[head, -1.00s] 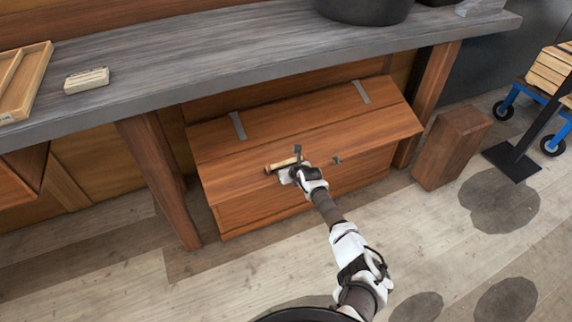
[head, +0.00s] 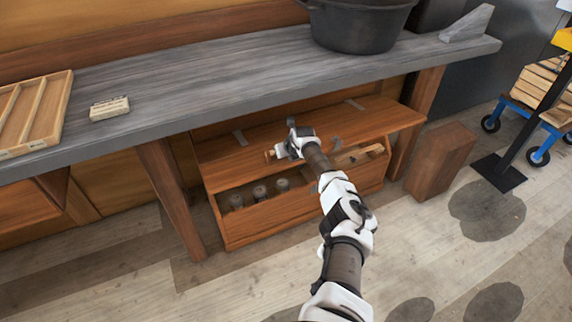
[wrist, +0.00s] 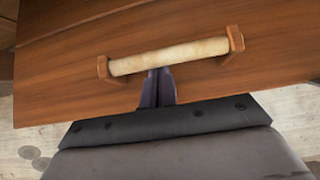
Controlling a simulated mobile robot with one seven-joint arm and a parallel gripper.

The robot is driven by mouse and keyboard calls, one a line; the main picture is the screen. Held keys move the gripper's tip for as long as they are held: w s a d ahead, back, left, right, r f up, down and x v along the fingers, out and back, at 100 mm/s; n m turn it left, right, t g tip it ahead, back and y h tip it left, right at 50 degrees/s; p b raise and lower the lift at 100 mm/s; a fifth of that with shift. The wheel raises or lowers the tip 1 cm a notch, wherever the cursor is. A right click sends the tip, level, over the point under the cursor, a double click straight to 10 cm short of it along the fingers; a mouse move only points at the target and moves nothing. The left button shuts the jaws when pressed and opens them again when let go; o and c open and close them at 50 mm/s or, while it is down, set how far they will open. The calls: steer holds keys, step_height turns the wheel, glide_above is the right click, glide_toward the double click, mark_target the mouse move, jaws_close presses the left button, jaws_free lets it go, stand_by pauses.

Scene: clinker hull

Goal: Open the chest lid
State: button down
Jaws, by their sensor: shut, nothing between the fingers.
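The wooden chest (head: 262,219) stands under the grey bench. Its lid (head: 225,168) is raised part way, hinged at the back, and the inside shows below its front edge. A pale roller handle (wrist: 168,56) between two wooden brackets is on the lid; its end also shows in the head view (head: 270,154). My gripper (head: 292,135) is at the lid's handle. In the wrist view my fingers (wrist: 158,80) are together, with their tips at or under the handle's middle; whether they touch it I cannot tell. My arm covers part of the chest.
Several round jars (head: 259,192) and wooden pieces (head: 352,156) lie inside the chest. The bench top (head: 215,78) overhangs the lid. A bench leg (head: 170,195) stands at the left and a wooden block (head: 440,160) at the right. Floor in front is clear.

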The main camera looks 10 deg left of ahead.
steer(key=shift+w+a+r+p, duration=0.2)
steer(key=shift+a+r, duration=0.05)
steer(key=shift+r, duration=0.3)
steer(key=shift+w+a+r+p, duration=0.2)
steer(key=shift+a+r, duration=0.05)
steer(key=shift+r, duration=0.3)
steer(key=shift+d, duration=0.15)
